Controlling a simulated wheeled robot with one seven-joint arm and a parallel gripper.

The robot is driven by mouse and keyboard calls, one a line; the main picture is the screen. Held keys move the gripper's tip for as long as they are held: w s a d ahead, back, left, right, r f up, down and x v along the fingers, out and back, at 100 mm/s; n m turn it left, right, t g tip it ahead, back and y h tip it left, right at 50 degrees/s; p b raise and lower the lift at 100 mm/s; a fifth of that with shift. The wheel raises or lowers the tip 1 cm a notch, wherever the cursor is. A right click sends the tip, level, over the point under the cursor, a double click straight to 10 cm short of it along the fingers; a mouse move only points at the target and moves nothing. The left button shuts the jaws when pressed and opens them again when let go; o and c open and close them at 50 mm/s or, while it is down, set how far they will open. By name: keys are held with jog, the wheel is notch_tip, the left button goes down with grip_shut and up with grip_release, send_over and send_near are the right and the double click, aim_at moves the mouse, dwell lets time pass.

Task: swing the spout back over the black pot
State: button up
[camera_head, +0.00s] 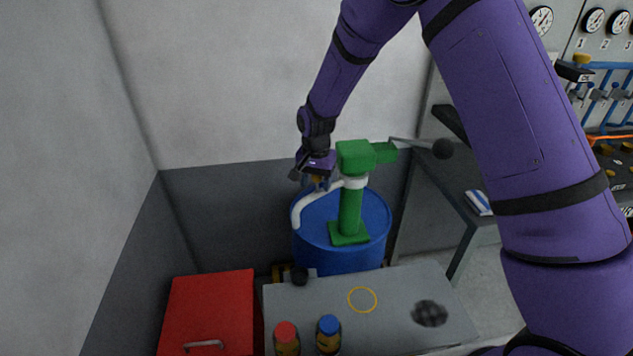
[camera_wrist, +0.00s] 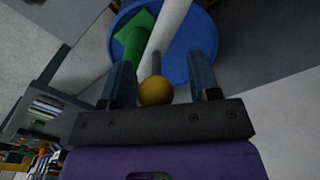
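A green pump (camera_head: 350,212) stands on a blue drum (camera_head: 340,258). Its white spout (camera_head: 303,203) runs left and bends down at the drum's left rim. The spout also shows in the wrist view (camera_wrist: 172,30), with a yellow ball knob (camera_wrist: 155,91) on a grey stem beside it. My gripper (camera_head: 318,180) is at the spout, left of the pump; in the wrist view its fingers (camera_wrist: 161,82) are apart with the knob between them, nearer the left finger. Whether a finger touches it I cannot tell.
The grey table (camera_head: 390,289) holds a yellow ring (camera_head: 362,299), a dark checkered patch (camera_head: 430,313), a red-capped jar (camera_head: 286,340) and a blue-capped jar (camera_head: 328,336). A red box (camera_head: 210,305) stands left. The pump's lever with a black ball (camera_head: 442,148) sticks out right.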

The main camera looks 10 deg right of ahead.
notch_tip(320, 180, up, 11)
jog(key=shift+f, duration=0.15)
dwell(0.5)
jog(key=shift+s+d+r, duration=0.1)
jog(key=shift+d+r, duration=0.1)
jog(key=shift+r, duration=0.1)
jog(key=s+d+r+n+t, duration=0.1)
jog(key=s+d+r, duration=0.5)
jog(key=s+r, duration=0.25)
jog(key=s+d+r+n+t, duration=0.2)
jog(key=s+d+r, duration=0.45)
jog(key=r, duration=0.35)
jog(key=s+d+r+n+t, duration=0.1)
jog(key=s+d, duration=0.2)
jog(key=s, duration=0.7)
jog(key=s+d+r+n+t, duration=0.1)
jog(key=s+d, duration=0.2)
jog(key=s, duration=0.8)
